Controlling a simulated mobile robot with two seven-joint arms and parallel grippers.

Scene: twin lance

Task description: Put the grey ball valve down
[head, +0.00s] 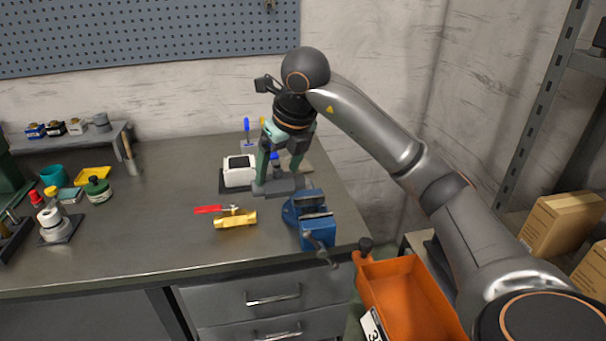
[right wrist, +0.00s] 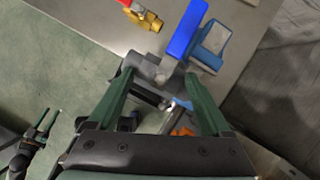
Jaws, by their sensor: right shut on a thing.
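The grey ball valve (head: 278,187) is between the fingers of my right gripper (head: 277,178), which is shut on it above the bench. In the right wrist view its grey body (right wrist: 147,66) sits across the tips of the green fingers (right wrist: 160,85), and its blue lever (right wrist: 187,28) points away from the gripper. Part of the body is hidden by the fingers. My left gripper (right wrist: 46,124) shows small at the left of the right wrist view, its fingers apart and empty. It is not in the head view.
A blue vise (head: 312,220) stands at the bench's right front, just right of the held valve. A brass valve with a red lever (head: 235,219) lies to the left. A white device (head: 239,171) stands behind. An orange bin (head: 405,293) is beside the bench. The bench's middle (head: 150,225) is clear.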

